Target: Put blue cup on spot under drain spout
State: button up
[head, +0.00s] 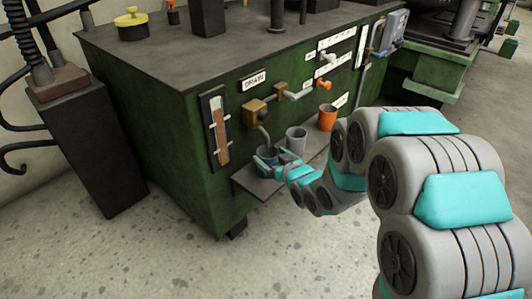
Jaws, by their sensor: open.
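The blue cup (266,152) stands upright on the narrow shelf (258,188) at the front of the green machine. It appears directly below the curved drain spout (265,134), under the "DRAIN" label (254,80). My gripper (274,162) is at the cup, with its teal fingers open and close around the near side of it. I cannot tell whether the fingers touch the cup. The fingers partly hide the cup, and its base and the spot beneath it are hidden.
A grey cup (296,136) and an orange cup (327,117) stand on the shelf to the right, near my arm. Valves and pipes (295,93) stick out above them. A dark pedestal (92,150) stands at the left. The floor in front is clear.

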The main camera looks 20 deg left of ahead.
jog(key=v, duration=0.3)
jog(key=shift+s+d, duration=0.15)
jog(key=b, duration=0.3)
jog(key=shift+s+d+f, duration=0.1)
jog(key=shift+d+f, duration=0.1)
jog(key=shift+d, duration=0.2)
jog(key=b, duration=0.3)
jog(key=shift+s+d+r, duration=0.25)
jog(key=shift+s+d, duration=0.15)
jog(key=shift+s+d+r+b, duration=0.15)
jog(key=shift+s+r+b, duration=0.15)
jog(key=shift+s+b, duration=0.35)
jog(key=shift+w, duration=0.15)
